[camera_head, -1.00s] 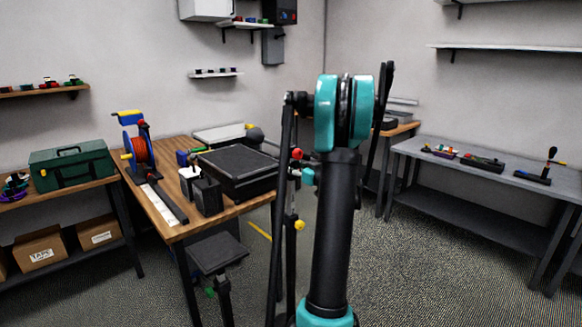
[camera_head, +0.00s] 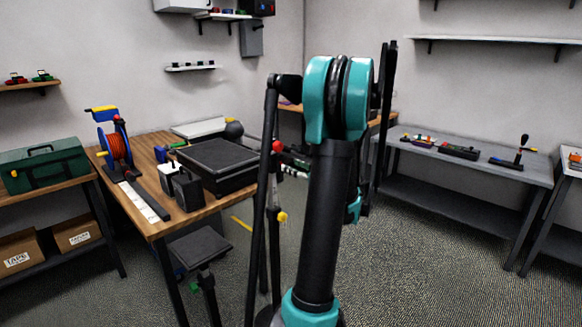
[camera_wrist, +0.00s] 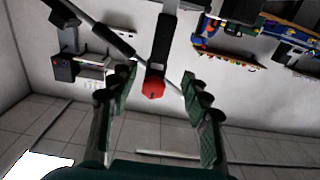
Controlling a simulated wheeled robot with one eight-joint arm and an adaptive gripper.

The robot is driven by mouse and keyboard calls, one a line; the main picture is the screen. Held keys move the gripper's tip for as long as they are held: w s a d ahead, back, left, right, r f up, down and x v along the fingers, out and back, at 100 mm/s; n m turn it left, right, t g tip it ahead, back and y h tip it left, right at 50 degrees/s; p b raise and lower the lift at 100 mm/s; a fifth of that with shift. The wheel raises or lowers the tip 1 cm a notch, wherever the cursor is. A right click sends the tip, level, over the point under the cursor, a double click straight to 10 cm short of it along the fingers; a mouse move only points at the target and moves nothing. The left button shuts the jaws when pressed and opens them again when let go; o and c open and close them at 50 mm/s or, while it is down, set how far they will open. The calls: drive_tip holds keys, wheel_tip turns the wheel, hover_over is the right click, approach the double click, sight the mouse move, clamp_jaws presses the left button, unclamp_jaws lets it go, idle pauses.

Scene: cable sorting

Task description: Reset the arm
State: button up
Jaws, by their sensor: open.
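My gripper (camera_wrist: 158,118) shows in the wrist view with its two green-grey fingers apart and nothing between them. It is open and empty. A red knob on a dark bar (camera_wrist: 153,88) shows behind the gap between the fingers; I cannot tell how far off it is. In the head view my teal and black arm stands upright in the middle, and the gripper cannot be made out behind it.
A wooden table (camera_head: 150,225) on the left carries a black case (camera_head: 215,165) and an orange cable reel (camera_head: 116,148). A green toolbox (camera_head: 45,165) stands far left. A grey bench (camera_head: 470,168) is at the right. Carpet (camera_head: 420,260) is open at front right.

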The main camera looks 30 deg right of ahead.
idle(0.3)
drive_tip(key=s+a+f+g, duration=0.2)
drive_tip(key=a+f+g, duration=0.1)
drive_tip(key=a, duration=0.4)
drive_tip(key=s+a+f+m+g, duration=0.1)
drive_tip(key=s+a+f+g, duration=0.15)
drive_tip(key=a, duration=0.45)
drive_tip(key=s+a+f+g, duration=0.2)
drive_tip(key=a+f, duration=0.2)
drive_tip(key=a, duration=0.3)
drive_tip(key=s+a+f+m+g+h, duration=0.1)
drive_tip(key=s+f, duration=0.4)
drive_tip(key=s, duration=0.5)
drive_tip(key=s+a+f+m+g+h, duration=0.2)
drive_tip(key=s+f+g+h, duration=0.2)
drive_tip(key=s, duration=0.5)
drive_tip(key=shift+s+a+f+h, duration=0.35)
drive_tip(key=shift+a+f+h, duration=0.05)
drive_tip(key=shift+f+h, duration=0.2)
